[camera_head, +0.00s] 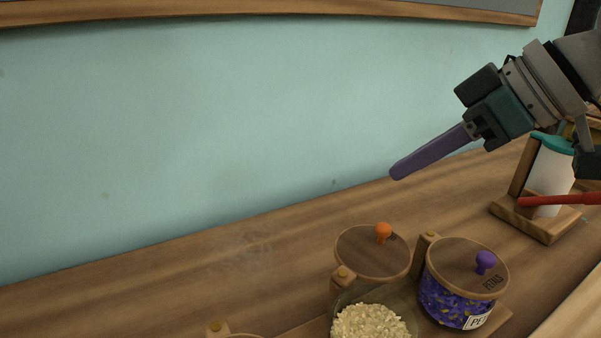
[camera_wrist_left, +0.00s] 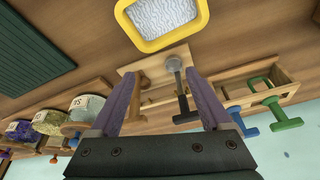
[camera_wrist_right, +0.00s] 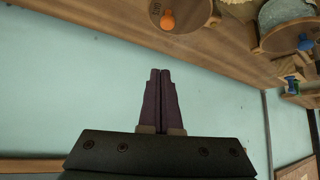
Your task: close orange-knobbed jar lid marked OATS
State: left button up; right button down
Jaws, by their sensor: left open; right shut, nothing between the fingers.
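In the head view, the wooden lid (camera_head: 362,262) with the orange knob (camera_head: 383,230) is swung off to the back of an open jar (camera_head: 345,300) of pale flakes, beside a wooden post. The OATS marking is not readable here. The orange knob also shows at the top of the right wrist view (camera_wrist_right: 168,20), with its lid (camera_wrist_right: 190,14). My right gripper (camera_head: 396,173) is shut and empty, above and behind the lid, apart from it. My left gripper (camera_wrist_left: 160,95) is open and empty in its wrist view; it is out of the head view.
A PETALS jar (camera_head: 455,300) with a purple-knobbed lid (camera_head: 462,262) stands closed to the right. A white bottle (camera_head: 548,175) in a wooden stand is farther right. The left wrist view shows a yellow tray (camera_wrist_left: 160,45) and a tool rack (camera_wrist_left: 255,92).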

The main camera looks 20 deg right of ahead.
aim_at(380, 224)
pick_arm(q)
jog(key=shift+s+a+f+b, duration=0.1)
jog(key=shift+f+b, duration=0.35)
jog(key=shift+f, duration=0.05)
jog(key=shift+s+a+f+b, duration=0.1)
jog(key=shift+f+b, duration=0.3)
jog(key=shift+f, duration=0.05)
pick_arm(e)
jog(key=x, duration=1)
jog(key=shift+s+a+f, duration=0.15)
jog(key=shift+a, duration=0.1)
pick_arm(q)
jog(key=shift+r+p, duration=0.4)
pick_arm(e)
jog(key=shift+s+d+f, duration=0.1)
jog(key=shift+s+d, duration=0.3)
jog(key=shift+s, duration=0.2)
jog(key=shift+s+d, duration=0.4)
jog(key=shift+s, duration=0.15)
pick_arm(q)
jog(key=shift+r, duration=0.1)
pick_arm(e)
jog(key=shift+s+d+f, duration=0.1)
jog(key=shift+s+d, duration=0.3)
jog(key=shift+s, duration=0.15)
pick_arm(q)
jog(key=shift+r, duration=0.1)
